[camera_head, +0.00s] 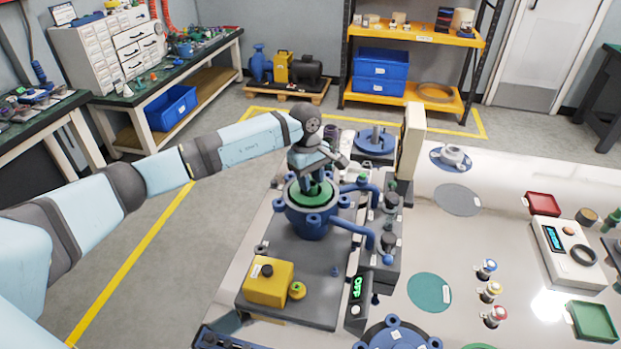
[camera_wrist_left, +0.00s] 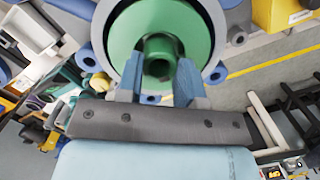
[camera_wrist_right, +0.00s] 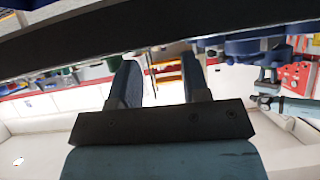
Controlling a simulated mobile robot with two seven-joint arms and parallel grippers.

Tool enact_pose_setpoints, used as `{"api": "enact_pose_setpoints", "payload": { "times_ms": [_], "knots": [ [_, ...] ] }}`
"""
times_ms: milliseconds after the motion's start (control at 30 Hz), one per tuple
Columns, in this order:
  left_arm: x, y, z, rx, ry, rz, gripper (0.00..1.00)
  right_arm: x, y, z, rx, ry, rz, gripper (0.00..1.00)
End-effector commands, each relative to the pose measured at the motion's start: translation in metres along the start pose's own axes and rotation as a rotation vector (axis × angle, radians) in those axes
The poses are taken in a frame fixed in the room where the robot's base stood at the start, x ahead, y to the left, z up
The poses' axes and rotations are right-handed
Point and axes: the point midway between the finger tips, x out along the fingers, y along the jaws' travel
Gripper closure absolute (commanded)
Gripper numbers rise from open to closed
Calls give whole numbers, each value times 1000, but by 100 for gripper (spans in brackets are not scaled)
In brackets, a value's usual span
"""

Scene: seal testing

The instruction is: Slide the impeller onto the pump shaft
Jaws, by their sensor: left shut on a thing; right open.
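The green impeller (camera_head: 325,193) is in the open bowl of the blue pump housing (camera_head: 309,222) on the test stand. In the left wrist view the impeller (camera_wrist_left: 122,38) shows as a green disc with a raised hub, ringed by the housing rim (camera_wrist_left: 215,70). My left gripper (camera_wrist_left: 158,75) is shut on the hub, one finger on each side. In the head view my left gripper (camera_head: 310,180) reaches down into the housing from above. The pump shaft is hidden; I cannot tell how far the impeller sits on it. My right gripper (camera_wrist_right: 158,80) is open and empty, outside the head view.
A yellow box (camera_head: 268,283) stands at the front of the stand. Blue pipes (camera_head: 362,240) and a grey block stand close to the housing's right. A tall pale panel (camera_head: 410,145) rises behind. Bench to the right holds a green disc (camera_head: 429,292) and small parts.

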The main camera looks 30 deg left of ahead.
Motion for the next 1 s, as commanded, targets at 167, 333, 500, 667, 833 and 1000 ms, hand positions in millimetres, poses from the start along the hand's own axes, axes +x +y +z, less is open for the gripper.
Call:
{"api": "enact_pose_setpoints", "payload": {
  "times_ms": [167,333,500,667,833,1000],
  "knots": [
    [7,-3,1,3,-3,-12,100,3,0,5,3,-4,-1,57],
    [11,-3,1,3,-3,-13,100,3,-1,6,3,1,-1,57],
    [14,-4,0,3,-4,-15,100,3,-1,6,4,4,-2,57],
    [17,-4,0,3,-4,-16,100,4,-1,7,4,8,-1,57],
    [18,-4,0,3,-5,-17,100,3,-1,6,5,10,-1,57],
    [18,-4,1,3,-5,-17,100,6,-1,11,6,0,-2,57]
  ]
}}
